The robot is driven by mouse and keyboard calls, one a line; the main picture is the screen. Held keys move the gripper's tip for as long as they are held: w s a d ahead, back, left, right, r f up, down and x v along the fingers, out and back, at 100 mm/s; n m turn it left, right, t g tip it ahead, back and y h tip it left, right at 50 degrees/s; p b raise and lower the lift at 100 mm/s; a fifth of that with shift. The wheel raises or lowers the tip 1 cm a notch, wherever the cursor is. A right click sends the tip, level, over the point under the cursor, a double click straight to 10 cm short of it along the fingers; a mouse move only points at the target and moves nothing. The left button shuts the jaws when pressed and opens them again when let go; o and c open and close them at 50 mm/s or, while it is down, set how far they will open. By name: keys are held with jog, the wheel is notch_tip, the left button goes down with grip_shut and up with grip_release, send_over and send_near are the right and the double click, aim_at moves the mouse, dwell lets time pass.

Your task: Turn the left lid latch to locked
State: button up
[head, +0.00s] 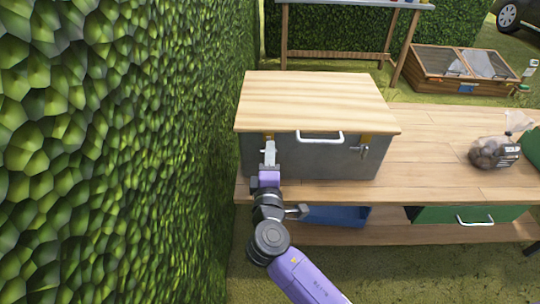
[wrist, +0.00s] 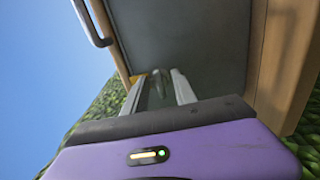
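A grey metal box (head: 310,160) with a pale wooden lid (head: 315,100) stands on a wooden table. The left latch is mostly hidden behind my gripper in the head view; a bit of its yellowish mount (head: 268,135) shows under the lid edge. My gripper (head: 269,147) is at the left of the box front. In the wrist view its two fingers (wrist: 160,90) are apart, with a narrow grey metal piece, probably the latch, between them. I cannot tell whether they touch it. The right latch (head: 362,150) is on the right of the box front.
A light handle (head: 320,137) sits between the latches and shows dark in the wrist view (wrist: 90,20). A leafy hedge (head: 120,150) rises close on the left. A bag (head: 495,152) lies right on the table (head: 430,150). A blue bin (head: 335,215) and green drawer (head: 470,214) are below.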

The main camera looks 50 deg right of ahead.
jog(key=shift+o, duration=0.4)
jog(key=v, duration=0.7)
jog(key=shift+s+a, duration=0.25)
jog(key=shift+a, duration=0.1)
